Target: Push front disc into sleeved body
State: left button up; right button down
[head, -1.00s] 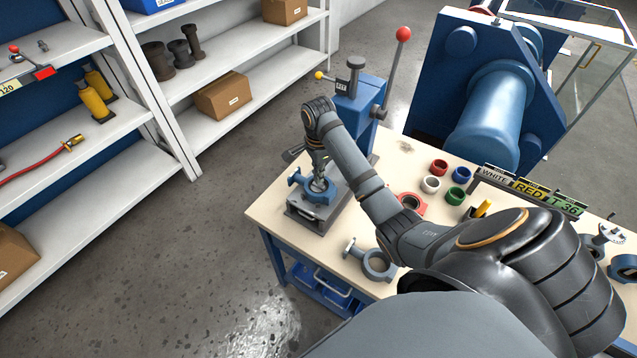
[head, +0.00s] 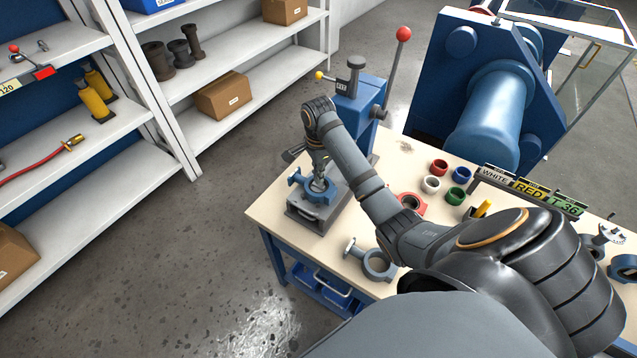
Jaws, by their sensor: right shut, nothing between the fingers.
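A blue valve body (head: 299,184) lies on the grey base plate (head: 304,216) of the blue press, near the left end of the bench. A silvery disc (head: 316,197) shows in its opening, partly covered by my gripper. My right gripper (head: 319,181) points down over the body with its fingers shut and empty, at or just above the disc. Whether the fingertips touch the disc is too small to tell. My left gripper is out of view.
The blue press (head: 357,110) with a red-knobbed lever stands behind my right arm. White (head: 431,184), green (head: 457,196) and red (head: 439,167) rings sit right of my arm.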

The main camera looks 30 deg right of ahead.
jog(key=shift+f, duration=1.45)
dwell(0.9)
dwell(0.3)
notch_tip(320, 180, up, 8)
jog(key=p, duration=1.1)
jog(key=shift+r, duration=0.15)
